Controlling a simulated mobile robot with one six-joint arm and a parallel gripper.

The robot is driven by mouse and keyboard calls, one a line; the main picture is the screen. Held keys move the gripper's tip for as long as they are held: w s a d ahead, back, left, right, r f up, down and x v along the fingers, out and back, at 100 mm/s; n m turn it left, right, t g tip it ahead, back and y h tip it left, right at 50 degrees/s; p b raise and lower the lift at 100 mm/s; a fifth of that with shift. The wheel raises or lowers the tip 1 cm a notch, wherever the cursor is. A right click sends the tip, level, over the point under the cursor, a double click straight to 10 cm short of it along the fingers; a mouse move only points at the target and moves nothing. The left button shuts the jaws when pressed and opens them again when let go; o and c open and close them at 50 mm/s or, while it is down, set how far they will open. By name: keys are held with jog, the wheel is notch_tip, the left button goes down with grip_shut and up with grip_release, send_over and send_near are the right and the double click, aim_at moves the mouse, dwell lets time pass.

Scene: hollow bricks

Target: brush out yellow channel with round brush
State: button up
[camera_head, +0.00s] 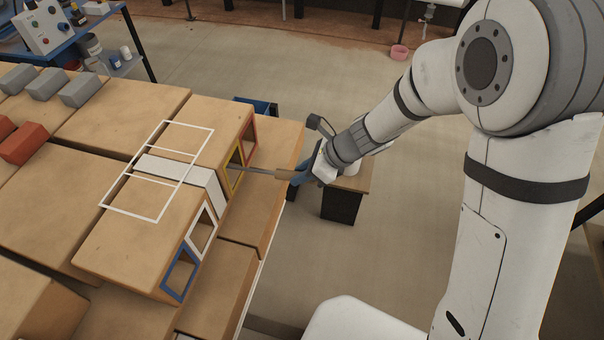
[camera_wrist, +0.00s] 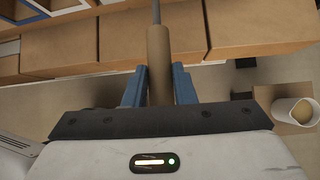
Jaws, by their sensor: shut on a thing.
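The yellow channel (camera_head: 235,170) is a yellow-framed opening in the front face of a brown hollow brick, between a red-framed and a white-framed opening. My gripper (camera_head: 299,176) is shut on the brush's handle, right of the channel. In the wrist view the brown cylindrical handle (camera_wrist: 158,62) stands between my blue fingers (camera_wrist: 158,84). A thin grey rod (camera_head: 262,171) runs from the handle to the yellow frame. The brush head is not visible; whether it is inside the channel I cannot tell for sure.
The red-framed opening (camera_head: 250,143) is just beyond, and white (camera_head: 200,232) and blue-framed (camera_head: 181,274) openings are nearer. A white rectangular outline (camera_head: 160,172) lies over the brick tops. A small table with a container (camera_wrist: 296,112) stands right of the bricks.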

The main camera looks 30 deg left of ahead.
jog(key=shift+d, duration=0.1)
jog(key=w+d, duration=0.2)
jog(key=d, duration=0.6)
dwell(0.6)
jog(key=shift+r, duration=0.1)
jog(key=shift+s+a, duration=0.35)
jog(key=shift+a, duration=1)
jog(key=shift+s+a, duration=0.3)
jog(key=shift+a, duration=1.1)
jog(key=shift+s+a, duration=0.35)
jog(key=shift+a, duration=1)
jog(key=w+d, duration=0.2)
jog(key=d, duration=0.6)
jog(key=shift+d, duration=0.15)
jog(key=shift+s, duration=0.1)
jog(key=shift+s+a, duration=0.3)
jog(key=shift+a, duration=1.1)
jog(key=shift+s+a, duration=0.3)
jog(key=shift+a, duration=1.05)
jog(key=shift+s+a, duration=0.3)
jog(key=shift+a, duration=1.1)
jog(key=shift+d, duration=0.1)
